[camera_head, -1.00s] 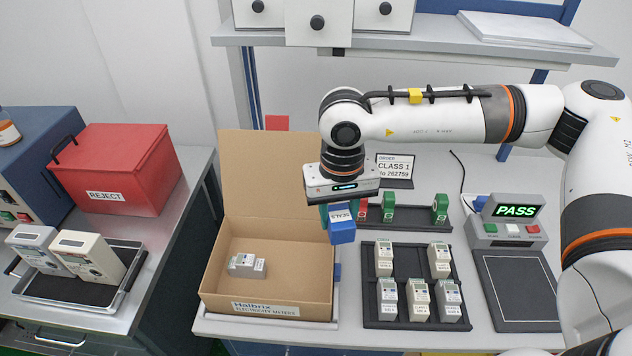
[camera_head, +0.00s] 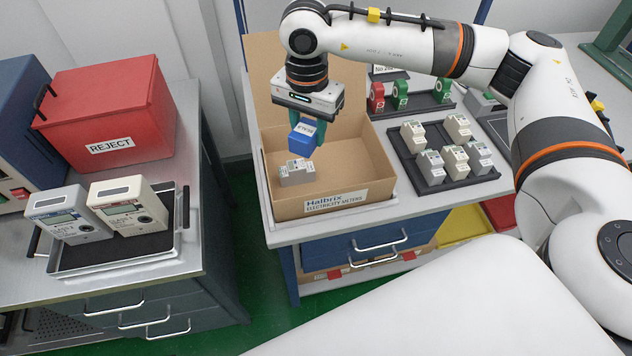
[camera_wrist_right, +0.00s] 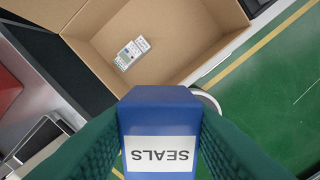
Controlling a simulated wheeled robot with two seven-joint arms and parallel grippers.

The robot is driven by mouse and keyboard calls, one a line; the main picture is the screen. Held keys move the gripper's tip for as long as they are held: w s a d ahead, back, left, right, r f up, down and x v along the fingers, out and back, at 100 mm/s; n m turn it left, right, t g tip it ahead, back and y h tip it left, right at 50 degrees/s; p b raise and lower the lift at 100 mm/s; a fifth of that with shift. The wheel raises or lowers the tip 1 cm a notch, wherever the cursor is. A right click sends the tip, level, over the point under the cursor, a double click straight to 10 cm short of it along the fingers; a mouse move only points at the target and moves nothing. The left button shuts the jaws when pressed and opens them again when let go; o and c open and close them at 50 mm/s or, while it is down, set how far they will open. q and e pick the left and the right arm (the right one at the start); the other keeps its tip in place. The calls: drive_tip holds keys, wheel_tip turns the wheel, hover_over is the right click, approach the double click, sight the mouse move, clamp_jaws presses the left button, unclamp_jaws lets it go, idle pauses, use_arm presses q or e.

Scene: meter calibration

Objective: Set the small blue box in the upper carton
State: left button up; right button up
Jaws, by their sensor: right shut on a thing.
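The small blue box (camera_head: 302,138) has a white label that reads SEALS in the right wrist view (camera_wrist_right: 160,110). My right gripper (camera_head: 308,128) is shut on it, with a green finger on each side in the wrist view. The upper carton (camera_head: 385,172) is the open brown one marked Halbrix on the bench, with its back flap raised. In the head view the blue box hangs in front of the carton's inside, just above a grey meter (camera_head: 297,172) that lies in it. The exact height is hard to tell. My left gripper is out of view.
A black tray of several meters (camera_head: 432,182) stands right of the carton, with a rack of red and green items (camera_head: 400,95) behind. A red REJECT box (camera_head: 110,110) and a tray with two meters (camera_head: 170,235) are on the left bench. Green floor separates the benches.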

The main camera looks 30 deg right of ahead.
drive_tip(key=w+d+f+m+b, duration=0.2)
drive_tip(key=w+d+f+m, duration=0.15)
drive_tip(key=m, duration=0.45)
drive_tip(key=m+b, duration=0.3)
drive_tip(key=m, duration=1.3)
hover_over(348, 173)
wheel_tip(348, 173, down, 14)
drive_tip(key=shift+f, duration=0.1)
wheel_tip(348, 173, down, 4)
drive_tip(key=shift+f, duration=0.4)
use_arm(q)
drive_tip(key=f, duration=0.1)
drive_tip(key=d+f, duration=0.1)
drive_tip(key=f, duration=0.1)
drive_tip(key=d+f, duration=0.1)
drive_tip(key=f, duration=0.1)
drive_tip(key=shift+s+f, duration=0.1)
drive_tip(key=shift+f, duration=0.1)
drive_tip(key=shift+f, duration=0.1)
use_arm(e)
drive_tip(key=shift+f, duration=0.1)
